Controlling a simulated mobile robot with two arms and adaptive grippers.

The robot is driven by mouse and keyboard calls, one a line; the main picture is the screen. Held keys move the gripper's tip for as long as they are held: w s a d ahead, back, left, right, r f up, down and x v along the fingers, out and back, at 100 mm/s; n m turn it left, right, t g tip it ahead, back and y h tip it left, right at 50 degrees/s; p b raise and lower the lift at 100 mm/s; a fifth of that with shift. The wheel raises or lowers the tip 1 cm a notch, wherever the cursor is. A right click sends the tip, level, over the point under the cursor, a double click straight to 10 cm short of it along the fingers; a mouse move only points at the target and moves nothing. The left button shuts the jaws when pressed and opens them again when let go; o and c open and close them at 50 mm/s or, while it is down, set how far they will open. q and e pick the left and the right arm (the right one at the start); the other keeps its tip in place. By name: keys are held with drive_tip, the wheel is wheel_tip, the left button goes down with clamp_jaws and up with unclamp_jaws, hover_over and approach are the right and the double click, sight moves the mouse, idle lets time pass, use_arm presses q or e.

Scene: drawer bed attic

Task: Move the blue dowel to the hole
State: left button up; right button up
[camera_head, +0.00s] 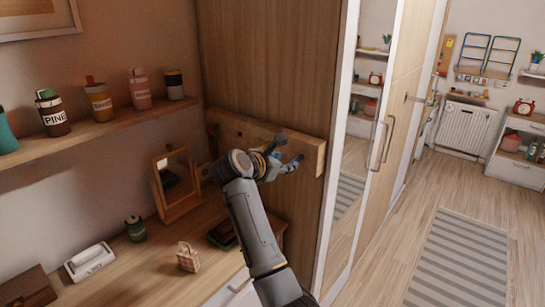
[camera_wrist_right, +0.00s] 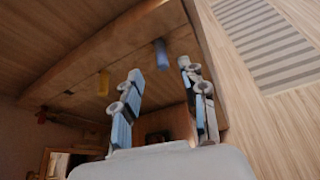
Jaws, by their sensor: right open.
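The blue dowel (camera_wrist_right: 161,54) shows in the right wrist view, sticking out from a wooden board (camera_wrist_right: 125,45). My right gripper (camera_wrist_right: 160,68) is open and empty, with its two fingers spread. The blue dowel appears between and just beyond the fingertips, apart from both. A yellow dowel (camera_wrist_right: 103,82) is on the same board, left of the fingers. Small dark spots on the board may be holes; they are too small to tell. In the head view my right gripper (camera_head: 291,160) is in front of the board (camera_head: 312,155) and hides part of it. My left gripper is out of view.
The board is fixed against a wooden wardrobe side (camera_head: 270,60). A shelf (camera_head: 100,128) with several bottles is at the left. Below, a desk (camera_head: 130,265) carries a framed mirror (camera_head: 176,185) and small items. Open floor (camera_head: 400,215) lies to the right.

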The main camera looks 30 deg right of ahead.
sight(295, 160)
drive_tip(key=p+x, duration=0.2)
drive_tip(key=x, duration=0.3)
drive_tip(key=shift+d, duration=0.3)
drive_tip(key=shift+w+d+f, duration=0.25)
drive_tip(key=shift+d, duration=0.1)
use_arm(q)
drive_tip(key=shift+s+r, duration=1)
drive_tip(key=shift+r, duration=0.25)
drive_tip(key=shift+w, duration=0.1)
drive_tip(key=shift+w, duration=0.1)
use_arm(e)
drive_tip(key=c, duration=0.9)
clamp_jaws()
